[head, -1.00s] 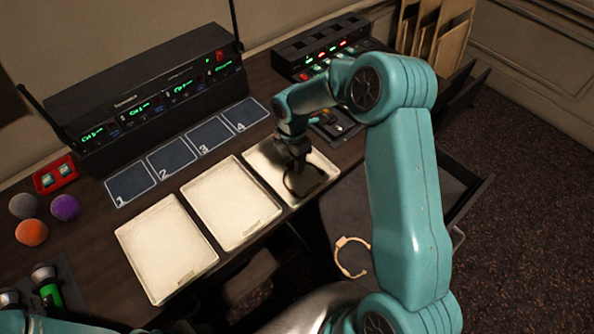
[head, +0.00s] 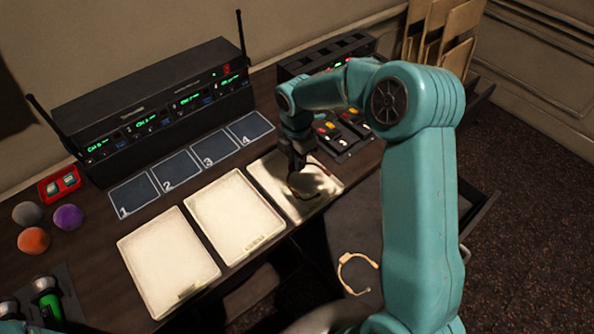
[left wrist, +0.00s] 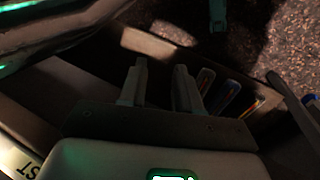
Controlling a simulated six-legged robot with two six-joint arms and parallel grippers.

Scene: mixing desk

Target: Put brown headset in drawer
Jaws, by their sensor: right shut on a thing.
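The brown headset (head: 293,187) is a thin dark-brown band at the rightmost pale tray (head: 331,185). My right gripper (head: 297,172) is shut on it from above. Whether the band still touches the tray is hard to tell. The open drawer (head: 482,212) is at the right below the desk top, partly hidden by my right arm. A tan headset (head: 357,272) lies on the grey surface there. My left gripper (left wrist: 160,85) shows in the left wrist view with its fingers apart and nothing between them.
Two more pale trays (head: 168,225) stand left of it, empty. Numbered pads (head: 176,172) lie before a black receiver (head: 160,105). Purple, orange and grey balls (head: 68,217) sit at the left. A control panel (head: 345,130) is behind my right gripper. Coloured pens (left wrist: 228,92) show in the left wrist view.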

